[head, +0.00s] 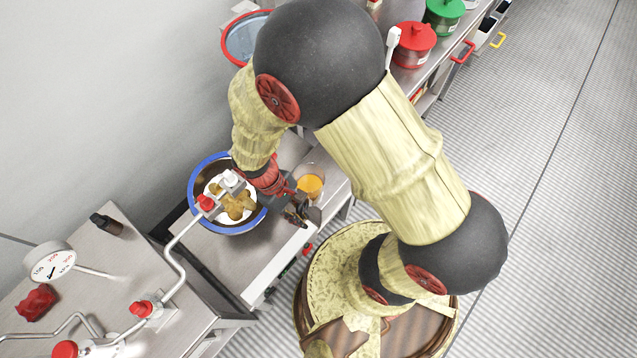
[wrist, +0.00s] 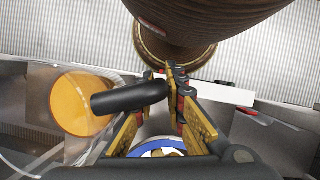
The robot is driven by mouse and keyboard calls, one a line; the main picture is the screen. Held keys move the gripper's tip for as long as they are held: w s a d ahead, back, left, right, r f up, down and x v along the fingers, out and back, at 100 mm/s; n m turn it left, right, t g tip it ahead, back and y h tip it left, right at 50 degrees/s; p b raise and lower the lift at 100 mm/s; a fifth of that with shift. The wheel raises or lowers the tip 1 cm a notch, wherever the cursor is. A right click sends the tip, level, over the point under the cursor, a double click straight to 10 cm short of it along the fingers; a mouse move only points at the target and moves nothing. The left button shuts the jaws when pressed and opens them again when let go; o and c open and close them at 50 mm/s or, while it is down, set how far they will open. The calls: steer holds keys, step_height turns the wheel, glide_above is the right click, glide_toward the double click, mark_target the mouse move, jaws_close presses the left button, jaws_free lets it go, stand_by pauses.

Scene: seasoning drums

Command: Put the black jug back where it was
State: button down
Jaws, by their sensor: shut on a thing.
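A clear jug (head: 311,181) with orange contents and a black handle is beside the blue-rimmed drum in the head view. In the wrist view its orange contents (wrist: 78,104) show at the left, and its black handle (wrist: 128,97) reaches between my fingers. My gripper (head: 298,208) is shut on this handle; its gold-padded fingers also show in the wrist view (wrist: 160,108). The jug looks upright. I cannot tell whether its base touches the counter. My gripper hides part of the handle in the head view.
The blue-rimmed drum (head: 192,204) holds brown food on white, left of the jug. A tap and pipe (head: 176,262) reach over it. A small black bottle (head: 106,224) lies on the left table. A red pot (head: 413,45) and a green pot (head: 444,14) stand on the far counter.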

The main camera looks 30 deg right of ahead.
mark_target(309, 198)
steer(key=w+d+f, duration=0.1)
steer(key=d, duration=0.1)
steer(key=w+d+f+b, duration=0.1)
steer(key=w, duration=0.1)
steer(key=w+d+f+b, duration=0.1)
steer(key=w+d, duration=0.1)
steer(key=shift+d+f, duration=0.3)
steer(key=w+d+f+b, duration=0.1)
steer(key=w+d+f, duration=0.1)
steer(key=f, duration=0.1)
steer(key=w+d+f+b, duration=0.1)
steer(key=f, duration=0.1)
steer(key=shift+d+b, duration=0.15)
steer(key=shift+b, duration=0.15)
steer(key=shift+d+f, duration=0.15)
steer(key=shift+f, duration=0.1)
steer(key=shift+w+d+f+b, duration=0.1)
steer(key=shift+f+b, duration=0.5)
steer(key=shift+f, duration=0.25)
steer(key=shift+w+d+f+b, duration=0.1)
steer(key=shift+f+b, duration=0.45)
steer(key=shift+f, duration=0.25)
steer(key=shift+f, duration=0.15)
steer(key=c, duration=1.8)
jaws_free()
steer(key=shift+c, duration=0.2)
